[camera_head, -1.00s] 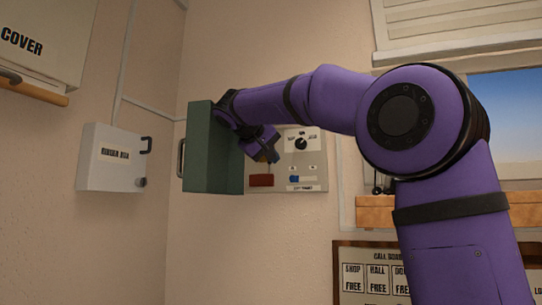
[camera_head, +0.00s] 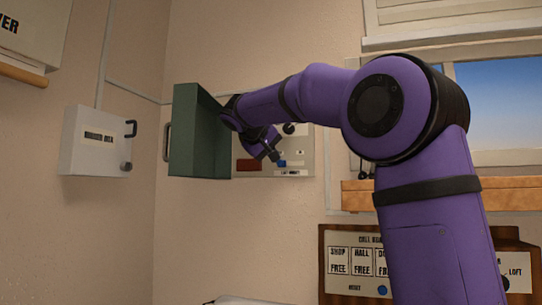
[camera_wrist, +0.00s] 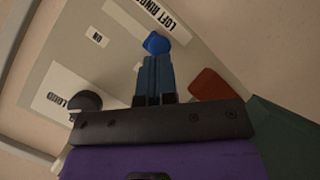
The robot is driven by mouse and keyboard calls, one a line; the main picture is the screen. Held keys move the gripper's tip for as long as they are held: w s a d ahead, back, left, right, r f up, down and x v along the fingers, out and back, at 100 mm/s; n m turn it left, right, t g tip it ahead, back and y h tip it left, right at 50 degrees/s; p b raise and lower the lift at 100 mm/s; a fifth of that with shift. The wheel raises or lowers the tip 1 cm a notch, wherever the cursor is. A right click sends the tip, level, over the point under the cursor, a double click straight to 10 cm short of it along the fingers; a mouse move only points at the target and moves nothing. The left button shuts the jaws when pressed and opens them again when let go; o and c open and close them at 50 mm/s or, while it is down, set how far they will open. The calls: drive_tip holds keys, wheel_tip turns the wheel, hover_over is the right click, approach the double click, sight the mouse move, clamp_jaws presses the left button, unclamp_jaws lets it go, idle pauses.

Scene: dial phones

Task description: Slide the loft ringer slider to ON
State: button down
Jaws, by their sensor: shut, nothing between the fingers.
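The pale ringer panel (camera_head: 306,150) is on the wall behind an open green cover. Its blue slider knob (camera_head: 281,163) is low on the panel, and it also shows in the wrist view (camera_wrist: 155,43) near the "LOFT RINGER" label (camera_wrist: 165,14). The "ON" label (camera_wrist: 98,40) lies to the knob's left in the wrist view, with bare panel between. My gripper (camera_wrist: 154,62) is shut and empty, its tips right at the blue knob. I cannot tell whether they touch it. My gripper (camera_head: 275,156) partly covers the panel in the head view.
The open green cover (camera_head: 198,135) stands left of my wrist. A red block (camera_wrist: 210,85) and a dark round knob (camera_wrist: 85,100) by a "LOUD" label are on the panel. A white wall box (camera_head: 95,142) is farther left, and a wooden call board (camera_head: 350,232) is below right.

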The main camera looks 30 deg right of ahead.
drive_tip(key=s+d, duration=0.1)
drive_tip(key=s, duration=0.1)
drive_tip(key=s+d, duration=0.2)
drive_tip(key=shift+s, duration=0.1)
drive_tip(key=v, duration=1)
drive_tip(key=shift+a+r, duration=0.2)
drive_tip(key=shift+a, duration=0.1)
drive_tip(key=shift+s, duration=0.1)
